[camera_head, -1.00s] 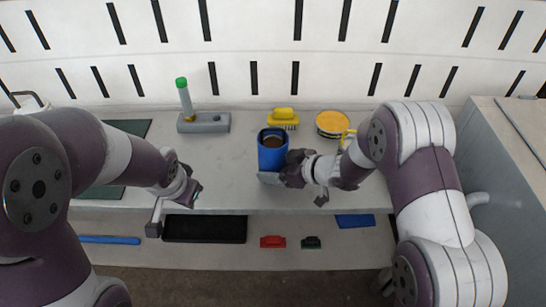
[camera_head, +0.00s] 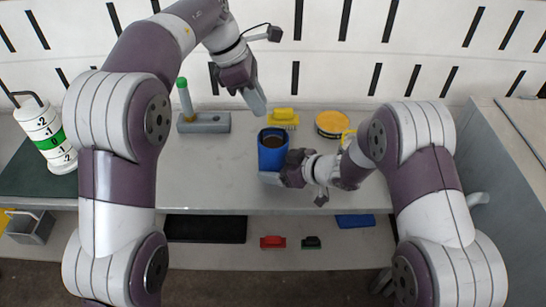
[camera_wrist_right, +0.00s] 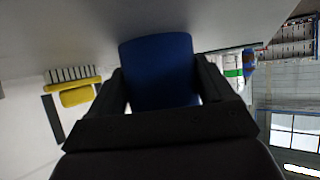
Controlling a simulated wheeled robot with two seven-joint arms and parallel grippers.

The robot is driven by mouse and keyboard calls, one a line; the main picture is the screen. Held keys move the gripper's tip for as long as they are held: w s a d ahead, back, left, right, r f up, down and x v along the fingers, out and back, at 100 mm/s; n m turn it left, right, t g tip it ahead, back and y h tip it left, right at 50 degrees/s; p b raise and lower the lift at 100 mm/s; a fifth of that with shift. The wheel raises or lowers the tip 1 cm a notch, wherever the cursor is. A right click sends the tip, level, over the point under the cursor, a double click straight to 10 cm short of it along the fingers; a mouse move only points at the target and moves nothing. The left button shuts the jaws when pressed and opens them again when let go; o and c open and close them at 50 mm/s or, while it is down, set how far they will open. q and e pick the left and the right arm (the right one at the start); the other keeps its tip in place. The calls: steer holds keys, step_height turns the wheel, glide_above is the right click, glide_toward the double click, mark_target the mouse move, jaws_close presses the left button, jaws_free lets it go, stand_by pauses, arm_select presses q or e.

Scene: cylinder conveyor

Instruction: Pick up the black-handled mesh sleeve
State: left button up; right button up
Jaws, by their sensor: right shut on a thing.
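No thing in view clearly reads as a mesh sleeve. A white cylinder (camera_head: 45,135) with a green band, black marks and a dark bent handle stands at the far left of the table; I cannot make out mesh on it. My right gripper (camera_head: 282,177) is shut on a blue cup (camera_head: 272,158) with brown inside. In the right wrist view the blue cup (camera_wrist_right: 160,72) sits between both fingers. My left gripper (camera_head: 257,103) is raised near the back of the table, above and left of the cup. Its fingers overlap, so its opening is unclear.
A grey block (camera_head: 205,123) holds a green-capped tube (camera_head: 185,97). A yellow brush (camera_head: 283,118) and a yellow round tin (camera_head: 332,124) stand behind the cup. The lower shelf holds a black tray (camera_head: 205,229), a red brush (camera_head: 272,242) and a grey bin (camera_head: 30,228).

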mark_target(273, 129)
arm_select(q)
steer(key=x, duration=0.9)
steer(key=shift+w+f, duration=0.15)
steer(key=shift+f, duration=0.1)
jaws_close()
steer(key=shift+r, duration=0.1)
stand_by(0.8)
